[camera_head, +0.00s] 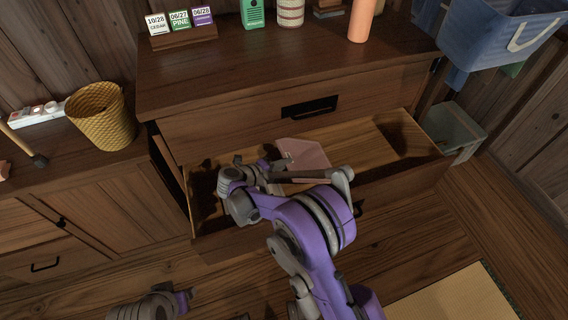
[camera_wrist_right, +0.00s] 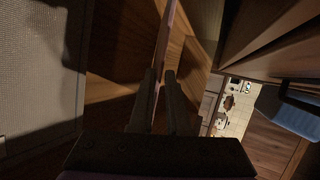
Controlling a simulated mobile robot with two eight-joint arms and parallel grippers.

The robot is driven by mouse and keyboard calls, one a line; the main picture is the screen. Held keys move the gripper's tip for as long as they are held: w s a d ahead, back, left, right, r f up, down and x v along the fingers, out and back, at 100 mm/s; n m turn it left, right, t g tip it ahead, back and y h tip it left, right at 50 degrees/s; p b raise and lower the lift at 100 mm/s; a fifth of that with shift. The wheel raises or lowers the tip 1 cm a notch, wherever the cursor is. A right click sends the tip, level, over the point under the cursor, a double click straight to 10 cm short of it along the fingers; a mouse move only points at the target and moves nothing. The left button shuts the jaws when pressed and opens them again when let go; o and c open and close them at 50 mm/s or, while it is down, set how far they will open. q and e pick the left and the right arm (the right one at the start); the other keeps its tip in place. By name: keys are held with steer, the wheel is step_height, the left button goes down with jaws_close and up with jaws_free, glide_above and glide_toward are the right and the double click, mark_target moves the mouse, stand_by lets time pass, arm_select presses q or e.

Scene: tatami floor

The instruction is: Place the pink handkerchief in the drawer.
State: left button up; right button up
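The pink handkerchief (camera_head: 308,155) shows as a flat pale pink sheet in the open drawer's area in the head view. The wooden drawer (camera_head: 358,141) is pulled out below the dresser top. My right gripper (camera_head: 272,174) reaches over the drawer at the handkerchief's left edge. In the right wrist view, the handkerchief (camera_wrist_right: 165,38) is a thin edge-on strip between the two close fingers of the right gripper (camera_wrist_right: 162,74), which look shut on it. My arm covers part of the handkerchief. My left gripper (camera_head: 178,300) is low at the bottom, away from the drawer; its fingers are unclear.
The dresser top (camera_head: 240,72) holds date blocks (camera_head: 180,20), a green box (camera_head: 252,13), a tin (camera_head: 290,12) and an orange cylinder (camera_head: 362,18). A woven basket (camera_head: 101,117) stands on the left cabinet. A blue bin (camera_head: 490,38) is at the upper right.

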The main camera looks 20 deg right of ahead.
steer(key=shift+o, duration=1.2)
steer(key=shift+r, duration=0.1)
